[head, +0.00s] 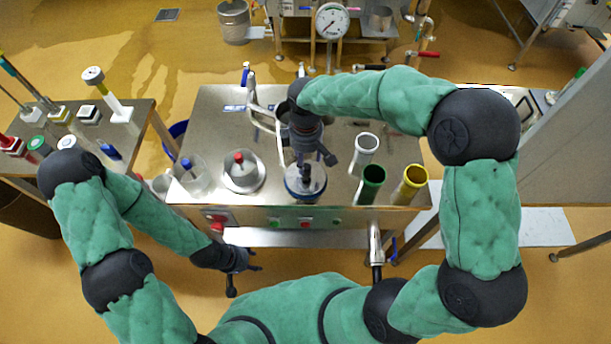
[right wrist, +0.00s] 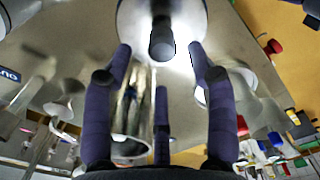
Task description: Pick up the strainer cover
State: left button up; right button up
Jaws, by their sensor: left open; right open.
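A round pale metal cover with a blue rim (head: 304,192), which I take to be the strainer cover, is on the steel table directly below my right gripper (head: 308,163). In the right wrist view the cover (right wrist: 132,14) shows a dark upright knob (right wrist: 162,40) between the open fingers of my right gripper (right wrist: 160,65). The fingers appear apart from the knob, with a gap on each side. In the head view the gripper hides part of the cover. My left gripper (head: 244,272) is open and empty, low in front of the table's left part.
Left of the cover stand a metal dish with a red knob (head: 241,184) and a clear container (head: 192,178). To the right are upright tubes with white (head: 366,142), green (head: 373,174) and yellow (head: 415,176) rims. A bent metal pipe (head: 262,118) rises behind.

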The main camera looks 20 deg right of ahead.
aim_at(305, 166)
jog(key=shift+s+f+b, duration=0.15)
jog(key=shift+f+b, duration=1.1)
jog(key=shift+f, duration=1.9)
jog(key=shift+a, duration=0.1)
jog(key=shift+c, duration=0.3)
grip_shut()
